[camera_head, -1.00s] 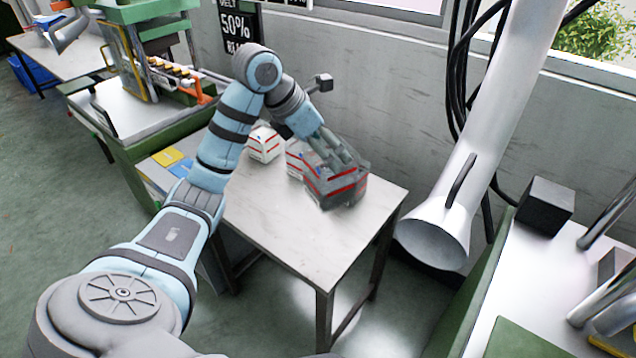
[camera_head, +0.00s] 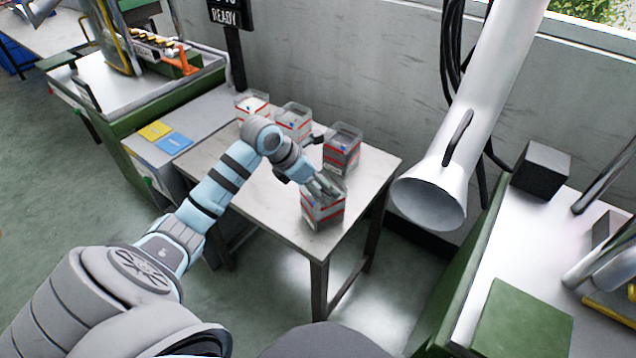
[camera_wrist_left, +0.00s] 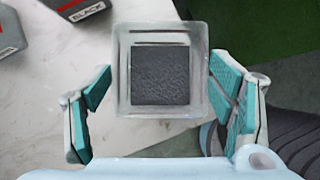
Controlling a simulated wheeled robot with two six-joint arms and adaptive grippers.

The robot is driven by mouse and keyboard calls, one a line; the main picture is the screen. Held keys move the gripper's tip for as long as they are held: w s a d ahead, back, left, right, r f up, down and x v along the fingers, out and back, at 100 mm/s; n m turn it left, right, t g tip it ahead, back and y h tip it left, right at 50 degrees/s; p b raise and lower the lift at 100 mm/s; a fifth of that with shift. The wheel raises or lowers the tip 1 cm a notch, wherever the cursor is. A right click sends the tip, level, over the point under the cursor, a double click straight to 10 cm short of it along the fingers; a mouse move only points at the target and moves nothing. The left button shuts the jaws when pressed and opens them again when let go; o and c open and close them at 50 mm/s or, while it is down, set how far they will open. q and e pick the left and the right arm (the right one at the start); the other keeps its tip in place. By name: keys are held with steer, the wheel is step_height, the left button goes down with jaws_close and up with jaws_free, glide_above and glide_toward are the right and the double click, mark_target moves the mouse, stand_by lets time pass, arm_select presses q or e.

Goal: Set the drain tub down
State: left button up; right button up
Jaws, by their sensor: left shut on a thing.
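The drain tub (camera_head: 322,211) is a clear square tub with a red-and-white band and dark grey contents. It is near the front right edge of the small table (camera_head: 270,212). My left gripper (camera_head: 324,187) is shut on it from above. In the left wrist view, the tub (camera_wrist_left: 160,75) is between the two teal-padded fingers (camera_wrist_left: 160,105), and its dark contents show from above. I cannot tell whether its base touches the tabletop. My right gripper is not in view.
Three similar tubs stand along the table's back: one at the left (camera_head: 252,106), one in the middle (camera_head: 293,122) and one at the right (camera_head: 343,147). A white funnel-ended duct (camera_head: 430,192) hangs right of the table. The table's front left is clear.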

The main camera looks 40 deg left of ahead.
arm_select(q)
steer(key=shift+w+f, duration=0.1)
steer(key=shift+f, duration=0.15)
steer(key=o, duration=1.9)
steer(key=shift+o, duration=0.2)
steer(key=shift+r, duration=0.2)
steer(key=v, duration=1.2)
steer(key=shift+p, duration=0.4)
steer(key=shift+r, duration=0.1)
